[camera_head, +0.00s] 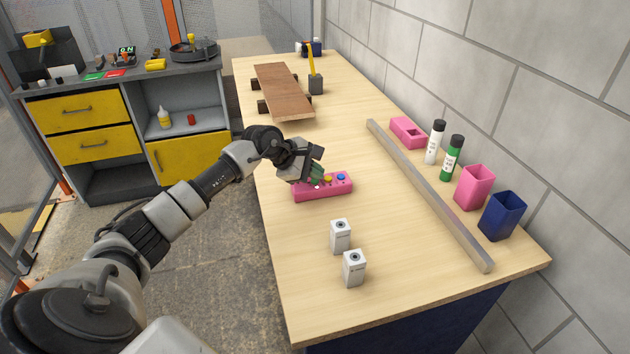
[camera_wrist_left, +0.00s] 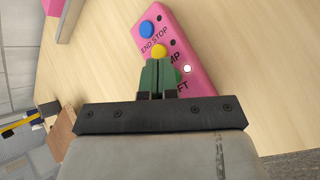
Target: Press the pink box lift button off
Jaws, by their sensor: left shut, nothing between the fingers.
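The pink button box (camera_head: 322,188) lies on the wooden table near its left edge. It carries a blue button (camera_head: 341,177) and a yellow one. In the left wrist view the pink box (camera_wrist_left: 180,45) shows the blue button (camera_wrist_left: 147,29), the yellow button (camera_wrist_left: 158,51), a lit white lamp (camera_wrist_left: 187,69) and a green button (camera_wrist_left: 178,76) partly behind the fingers. My left gripper (camera_head: 318,183) is shut and empty, with its green fingertips (camera_wrist_left: 157,64) over the box beside the green button. Whether they touch it I cannot tell. My right gripper is not in view.
Two small white boxes (camera_head: 340,237) stand in front of the pink box. A long grey bar (camera_head: 430,195) lies to the right, with bottles, a pink cup (camera_head: 474,187) and a blue cup (camera_head: 502,216) beyond. A brown board (camera_head: 283,90) lies at the back.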

